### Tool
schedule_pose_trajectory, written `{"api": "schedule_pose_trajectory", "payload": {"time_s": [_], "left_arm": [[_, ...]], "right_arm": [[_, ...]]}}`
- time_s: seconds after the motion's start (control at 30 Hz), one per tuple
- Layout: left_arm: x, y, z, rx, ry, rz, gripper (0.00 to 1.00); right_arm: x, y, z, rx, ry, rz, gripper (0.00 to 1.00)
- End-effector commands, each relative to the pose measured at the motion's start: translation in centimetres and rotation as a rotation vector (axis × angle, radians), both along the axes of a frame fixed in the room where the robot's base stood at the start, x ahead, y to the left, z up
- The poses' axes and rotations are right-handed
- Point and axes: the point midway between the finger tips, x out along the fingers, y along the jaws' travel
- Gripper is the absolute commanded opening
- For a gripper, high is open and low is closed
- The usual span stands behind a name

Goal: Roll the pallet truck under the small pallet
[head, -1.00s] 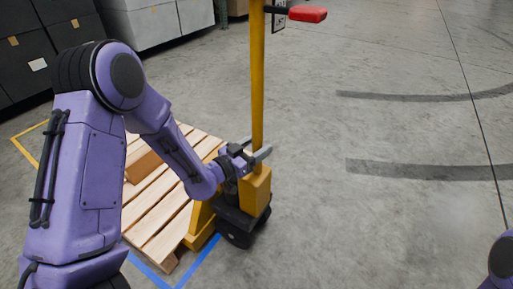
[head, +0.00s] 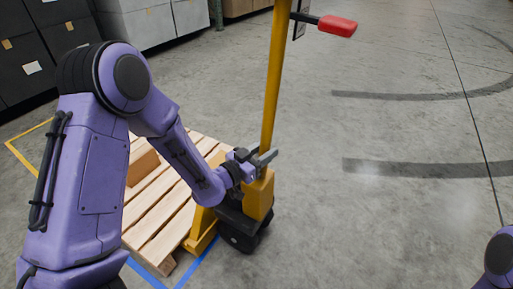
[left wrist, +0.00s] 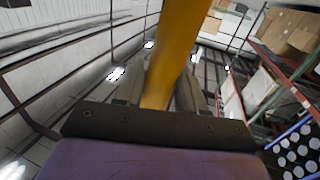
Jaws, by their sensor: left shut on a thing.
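The pallet truck has a yellow handle pole (head: 273,85), a red grip (head: 337,26) at its top, and a yellow and black base (head: 258,195) with dark wheels. The pole leans to the right. The small wooden pallet (head: 165,215) lies on the floor left of the base. Yellow fork parts (head: 200,240) show at the pallet's near right edge; how far they reach under it is hidden. My left gripper (head: 262,160) is shut around the lower pole, just above the base. The left wrist view shows the pole (left wrist: 172,60) between the fingers. My right gripper is out of view.
A brown box (head: 142,166) sits on the pallet, partly behind my left arm. Blue tape (head: 150,275) marks the floor by the pallet, and yellow tape (head: 22,155) lies farther left. Dark and grey totes (head: 150,22) stand at the back left. The floor to the right is clear.

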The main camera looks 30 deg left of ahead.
Motion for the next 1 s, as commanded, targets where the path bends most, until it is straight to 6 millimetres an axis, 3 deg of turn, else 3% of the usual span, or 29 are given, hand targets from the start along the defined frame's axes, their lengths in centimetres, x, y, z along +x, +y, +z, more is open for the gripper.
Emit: {"api": "schedule_pose_trajectory", "payload": {"time_s": [0.03, 0.07, 0.1, 0.8, 1.0], "left_arm": [[0.0, 0.5, 0.0, -0.003, 0.0, 0.011, 0.46], [0.0, 0.6, 0.0, -0.002, 0.0, 0.015, 0.56], [0.0, 0.8, 0.0, -0.002, 0.0, 0.018, 0.58], [0.0, 0.9, 0.1, -0.001, -0.003, 0.022, 0.58], [-2.9, 2.0, 0.2, -0.004, 0.0, 0.024, 0.58]], "right_arm": [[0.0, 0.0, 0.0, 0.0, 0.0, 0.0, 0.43], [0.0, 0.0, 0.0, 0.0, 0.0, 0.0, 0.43], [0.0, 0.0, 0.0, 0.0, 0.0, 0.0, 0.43], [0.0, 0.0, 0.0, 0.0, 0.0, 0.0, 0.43], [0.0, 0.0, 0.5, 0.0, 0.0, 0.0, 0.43]]}}
